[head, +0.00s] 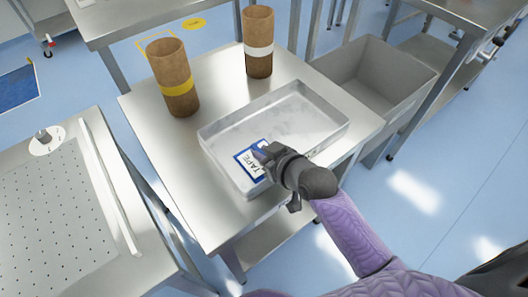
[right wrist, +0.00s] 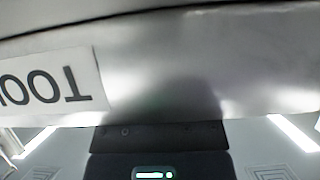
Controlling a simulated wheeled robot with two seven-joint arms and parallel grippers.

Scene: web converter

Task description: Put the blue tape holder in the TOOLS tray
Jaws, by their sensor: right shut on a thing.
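The blue tape holder (head: 246,165) is a flat white card with a blue border and the word TAPE. In the head view it shows within the near-left part of the shallow metal tray (head: 326,139). My right gripper (head: 262,153) is shut on the holder's right edge. I cannot tell whether the holder touches the tray floor. In the right wrist view a pale metal wall (right wrist: 200,60) fills the top, with an upside-down label (right wrist: 45,82), partly cut off, showing letters of TOOLS. The holder is not clear there. My left gripper is out of view.
The tray stands on a steel table (head: 180,165). Two brown cylinders, one with a yellow band (head: 175,75) and one with a white band (head: 258,40), stand behind it. A grey bin (head: 375,80) is at the right. A perforated bench (head: 60,215) is at the left.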

